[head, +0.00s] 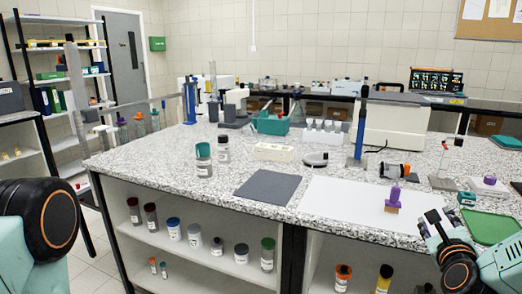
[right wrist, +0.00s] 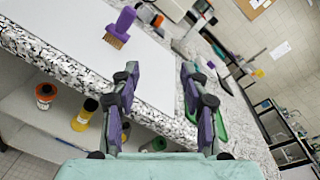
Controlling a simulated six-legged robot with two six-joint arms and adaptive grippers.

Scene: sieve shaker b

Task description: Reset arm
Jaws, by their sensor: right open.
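My right gripper (head: 437,222) is at the front right edge of the speckled bench (head: 225,150). In the right wrist view its two fingers stand wide apart with nothing between them, so the gripper (right wrist: 158,72) is open and empty. A purple brush (head: 393,198) with tan bristles stands on the white sheet, left of the right gripper and apart from it. The brush also shows at the top of the right wrist view (right wrist: 120,28). Only a joint of my left arm (head: 45,225) shows at the left; its gripper is out of view.
A white sheet (head: 345,205) and a dark grey mat (head: 268,187) lie at the bench front. A green tray (head: 490,226) is right of the right gripper. Shelves below hold several jars.

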